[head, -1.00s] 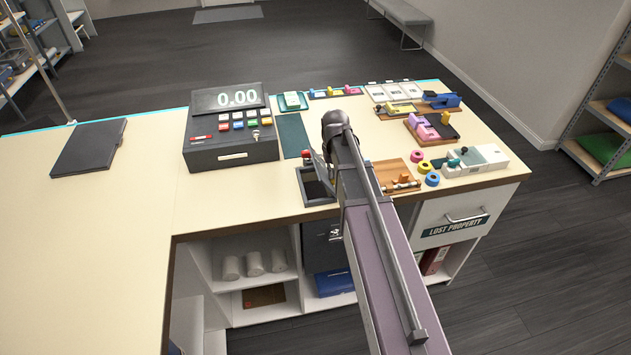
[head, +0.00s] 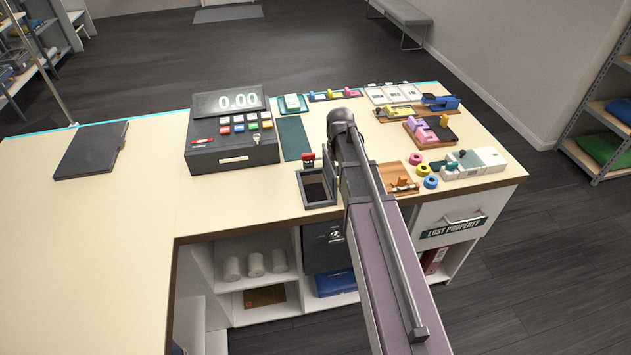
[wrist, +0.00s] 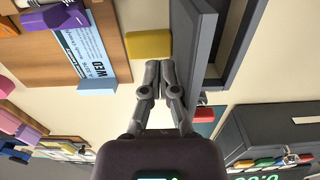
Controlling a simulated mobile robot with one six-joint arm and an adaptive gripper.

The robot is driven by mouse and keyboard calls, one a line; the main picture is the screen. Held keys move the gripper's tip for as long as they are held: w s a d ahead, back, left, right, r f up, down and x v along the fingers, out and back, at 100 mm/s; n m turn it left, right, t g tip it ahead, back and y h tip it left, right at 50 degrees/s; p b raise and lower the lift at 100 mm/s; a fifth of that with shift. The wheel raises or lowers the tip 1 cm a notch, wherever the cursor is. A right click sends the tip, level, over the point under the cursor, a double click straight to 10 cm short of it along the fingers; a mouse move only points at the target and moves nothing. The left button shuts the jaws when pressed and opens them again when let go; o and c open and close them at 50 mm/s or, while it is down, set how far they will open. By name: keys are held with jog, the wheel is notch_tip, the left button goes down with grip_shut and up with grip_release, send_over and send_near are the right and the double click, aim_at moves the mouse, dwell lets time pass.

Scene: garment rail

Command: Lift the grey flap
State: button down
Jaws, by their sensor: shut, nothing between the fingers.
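The grey flap (head: 331,178) stands raised on the right side of a small dark open-topped box (head: 303,190) on the counter, with the opening uncovered. In the wrist view the flap (wrist: 187,45) is a grey panel at upper middle, with the box frame (wrist: 240,50) to its right. My gripper (wrist: 160,68) is shut and empty, its fingertips close beside the flap's left face. I cannot tell whether they touch it. In the head view my arm hides the fingers.
A red-topped item (head: 308,159) stands just behind the box. The cash register (head: 232,130) is to the left. A wooden board (head: 398,178) and coloured tape rolls (head: 423,170) lie to the right. The counter's left side is mostly bare.

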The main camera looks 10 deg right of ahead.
notch_tip(320, 180, up, 7)
jog(key=p, duration=0.6)
jog(key=shift+d, duration=0.45)
jog(key=shift+f, duration=0.1)
dwell(0.9)
